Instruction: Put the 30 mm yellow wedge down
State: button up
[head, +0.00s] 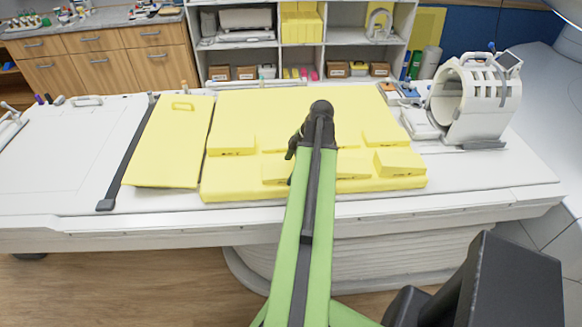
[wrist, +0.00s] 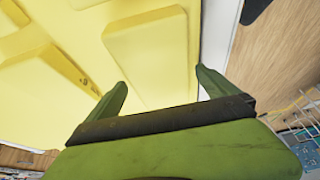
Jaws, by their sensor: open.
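In the wrist view a yellow wedge (wrist: 150,50) lies on the larger yellow pad (wrist: 75,110). My gripper (wrist: 161,77) is open, with one green finger on each side of the wedge's near end. I cannot tell whether the fingers touch it. In the head view several similar yellow wedges lie on the yellow pad (head: 310,193), among them a front-left wedge (head: 277,173) and a front-right one (head: 400,161). Their size labels are too small to read, so I cannot tell which is 30 mm. My arm hides my gripper there.
A separate yellow board (head: 168,145) lies left on the white table (head: 60,150), beside a dark strap (head: 128,155). A white ring-shaped coil (head: 475,98) stands at the right end. Shelves (head: 300,45) stand behind. The table's left end is mostly clear.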

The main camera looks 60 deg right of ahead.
jog(key=shift+r, duration=0.1)
jog(key=shift+r+p, duration=0.35)
jog(key=shift+p, duration=0.05)
jog(key=p+v, duration=1)
jog(key=v, duration=0.1)
jog(key=shift+r+p, duration=0.2)
jog(key=shift+p, duration=0.1)
jog(key=shift+s, duration=0.1)
jog(key=w+a+f+m+g, duration=0.1)
jog(key=w+a+m+g, duration=0.2)
jog(key=w+a, duration=1.9)
jog(key=w+a+m+h, duration=0.2)
jog(key=w+a+m, duration=0.1)
jog(key=a, duration=2.8)
jog(key=shift+w+f+m+g+h, duration=0.2)
jog(key=shift+f+m+g+h, duration=0.25)
jog(key=shift+m, duration=0.15)
